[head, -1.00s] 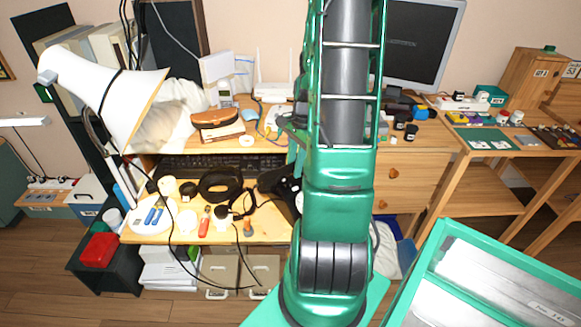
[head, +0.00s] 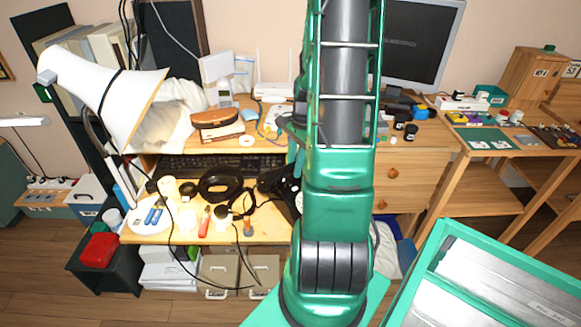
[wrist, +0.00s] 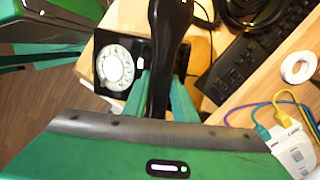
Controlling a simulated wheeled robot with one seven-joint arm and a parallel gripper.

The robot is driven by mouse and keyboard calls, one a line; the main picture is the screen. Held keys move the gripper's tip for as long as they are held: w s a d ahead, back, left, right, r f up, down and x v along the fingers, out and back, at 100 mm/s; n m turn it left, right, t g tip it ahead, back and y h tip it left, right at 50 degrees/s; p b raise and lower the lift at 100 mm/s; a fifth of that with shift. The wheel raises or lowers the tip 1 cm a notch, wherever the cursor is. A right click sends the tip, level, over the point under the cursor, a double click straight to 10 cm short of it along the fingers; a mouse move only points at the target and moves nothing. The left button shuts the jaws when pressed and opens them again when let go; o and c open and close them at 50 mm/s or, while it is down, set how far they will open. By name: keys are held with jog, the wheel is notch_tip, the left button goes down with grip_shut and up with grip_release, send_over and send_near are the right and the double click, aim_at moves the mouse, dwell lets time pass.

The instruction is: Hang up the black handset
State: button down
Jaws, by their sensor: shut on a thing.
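The black handset (wrist: 168,40) runs up and down through the middle of the wrist view. My gripper (wrist: 163,88) is shut on it, with a green finger on each side. A black phone with a white round dial (wrist: 115,68) shows below and to the left of the handset in that view. The handset covers part of the phone, so I cannot tell whether it touches the cradle.
A white lamp (head: 110,95) stands at the left. In the wrist view, a white tape roll (wrist: 298,67) and coloured cables lie at the right.

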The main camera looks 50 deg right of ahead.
jog(key=shift+f, duration=1.05)
jog(key=c, duration=1.4)
grip_release()
jog(key=shift+o, duration=0.2)
jog(key=r, duration=0.3)
jog(key=d+r, duration=0.1)
jog(key=r, duration=0.6)
jog(key=shift+s+d+r, duration=0.15)
jog(key=shift+d+r, duration=0.15)
jog(key=shift+r, duration=0.05)
